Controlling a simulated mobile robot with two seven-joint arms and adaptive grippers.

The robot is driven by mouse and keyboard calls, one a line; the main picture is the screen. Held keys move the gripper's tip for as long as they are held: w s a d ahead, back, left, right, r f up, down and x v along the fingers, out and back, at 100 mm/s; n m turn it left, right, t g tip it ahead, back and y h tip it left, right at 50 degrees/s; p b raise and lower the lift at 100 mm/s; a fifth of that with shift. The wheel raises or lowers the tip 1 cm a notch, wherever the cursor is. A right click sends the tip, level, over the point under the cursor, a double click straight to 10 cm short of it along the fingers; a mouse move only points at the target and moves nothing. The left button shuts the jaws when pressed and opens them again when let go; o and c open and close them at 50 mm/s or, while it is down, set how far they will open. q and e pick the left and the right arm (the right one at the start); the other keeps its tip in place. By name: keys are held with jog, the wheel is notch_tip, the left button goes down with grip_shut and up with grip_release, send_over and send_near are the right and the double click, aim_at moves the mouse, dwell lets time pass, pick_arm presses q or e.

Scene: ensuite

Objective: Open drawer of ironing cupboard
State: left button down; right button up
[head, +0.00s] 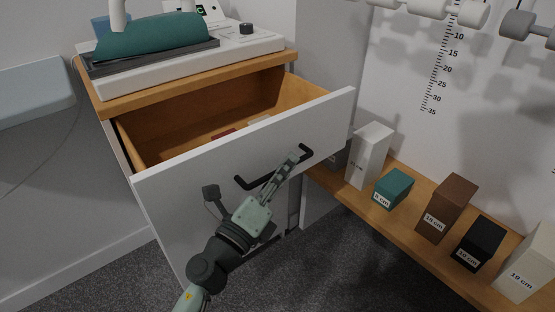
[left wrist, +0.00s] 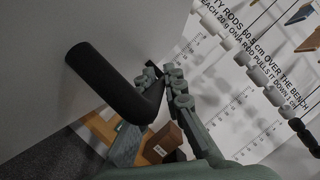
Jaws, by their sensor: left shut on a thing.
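The ironing cupboard has a wooden top (head: 105,105) and a white-fronted drawer (head: 225,150). The drawer stands pulled out, with its wooden inside and a few small flat things in it showing. A black bar handle (head: 243,184) runs across the drawer front; it also shows large in the left wrist view (left wrist: 105,80). My left gripper (head: 297,158) is at the right part of the handle, its fingers shut on the bar. In the left wrist view the left gripper's fingers (left wrist: 168,92) lie either side of the handle. My right gripper is in neither view.
A green iron (head: 150,38) rests on a grey and white station on the cupboard top. At right, a wooden shelf (head: 345,198) carries several labelled blocks, including a teal one (head: 394,188) and a brown one (head: 447,205). Grey carpet (head: 330,275) lies open in front.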

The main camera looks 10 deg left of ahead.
pick_arm(q)
jog(key=shift+s+d, duration=0.1)
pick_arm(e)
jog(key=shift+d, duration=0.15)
pick_arm(q)
jog(key=c, duration=1.6)
grip_release()
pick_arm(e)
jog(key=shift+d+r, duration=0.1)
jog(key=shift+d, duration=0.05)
pick_arm(q)
jog(key=shift+s, duration=0.1)
jog(key=v, duration=1.1)
jog(key=shift+s+f, duration=0.15)
jog(key=shift+s, duration=0.2)
